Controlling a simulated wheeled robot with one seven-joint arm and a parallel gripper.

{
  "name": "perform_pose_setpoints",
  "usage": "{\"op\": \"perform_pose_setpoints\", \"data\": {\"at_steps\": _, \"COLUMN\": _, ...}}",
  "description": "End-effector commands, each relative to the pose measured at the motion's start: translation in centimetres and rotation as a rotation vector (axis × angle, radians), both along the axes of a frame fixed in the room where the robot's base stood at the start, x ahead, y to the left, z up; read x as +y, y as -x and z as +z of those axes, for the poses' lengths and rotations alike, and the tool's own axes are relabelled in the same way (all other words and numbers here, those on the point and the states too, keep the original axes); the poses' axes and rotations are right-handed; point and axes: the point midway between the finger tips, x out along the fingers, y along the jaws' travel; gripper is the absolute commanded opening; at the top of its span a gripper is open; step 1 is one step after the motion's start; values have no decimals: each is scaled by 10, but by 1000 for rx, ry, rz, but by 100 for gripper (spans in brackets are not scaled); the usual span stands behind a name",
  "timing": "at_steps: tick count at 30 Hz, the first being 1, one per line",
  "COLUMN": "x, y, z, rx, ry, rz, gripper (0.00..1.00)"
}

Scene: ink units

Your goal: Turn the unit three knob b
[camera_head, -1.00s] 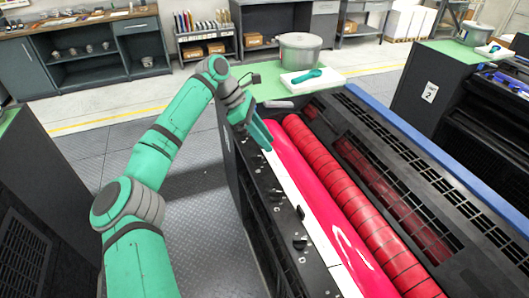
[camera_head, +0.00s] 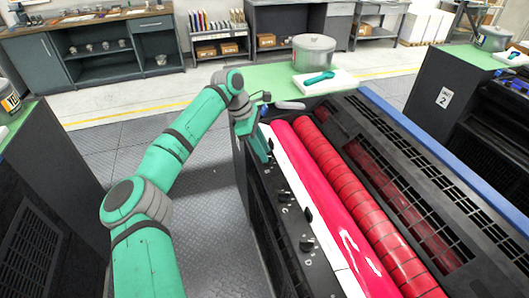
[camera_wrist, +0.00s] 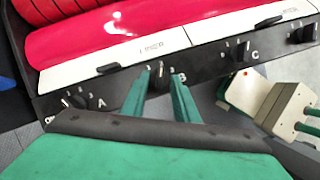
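The black control panel (camera_wrist: 217,61) runs along the front of the ink unit with the bright red roller. Knob B (camera_wrist: 159,76) is a small black knob with the letter B to its right in the wrist view. My gripper (camera_wrist: 163,74) is open, with one green finger on each side of knob B. I cannot tell whether either finger touches it. Knob A (camera_wrist: 76,100) is to the left, and knob C (camera_wrist: 241,51) is to the right. In the head view my gripper (camera_head: 265,156) is low over the panel's far end and hides knob B.
The glossy red roller (camera_head: 325,205) and a segmented red roller (camera_head: 350,190) lie beside the panel. A lidded metal pot (camera_head: 314,52) and a tray with a green tool (camera_head: 320,78) stand on the unit's green far end. Unit 2 (camera_head: 470,110) is at right.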

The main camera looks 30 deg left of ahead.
Motion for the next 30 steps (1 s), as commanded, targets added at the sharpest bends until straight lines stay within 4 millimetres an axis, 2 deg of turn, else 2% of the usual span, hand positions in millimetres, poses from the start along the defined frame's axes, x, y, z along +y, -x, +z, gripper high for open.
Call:
{"op": "perform_pose_setpoints", "data": {"at_steps": 4, "x": -4, "y": -1, "z": -9, "rx": 1, "ry": 2, "rz": -1, "gripper": 27}}
{"op": "perform_pose_setpoints", "data": {"at_steps": 13, "x": -5, "y": -2, "z": -11, "rx": 0, "ry": 1, "rz": 0, "gripper": 27}}
{"op": "perform_pose_setpoints", "data": {"at_steps": 14, "x": -5, "y": -2, "z": -11, "rx": 0, "ry": 1, "rz": 0, "gripper": 25}}
{"op": "perform_pose_setpoints", "data": {"at_steps": 17, "x": -5, "y": -2, "z": -11, "rx": 0, "ry": 1, "rz": 0, "gripper": 1}}
{"op": "perform_pose_setpoints", "data": {"at_steps": 30, "x": -4, "y": -1, "z": -11, "rx": 0, "ry": 0, "rz": 47, "gripper": 0}}
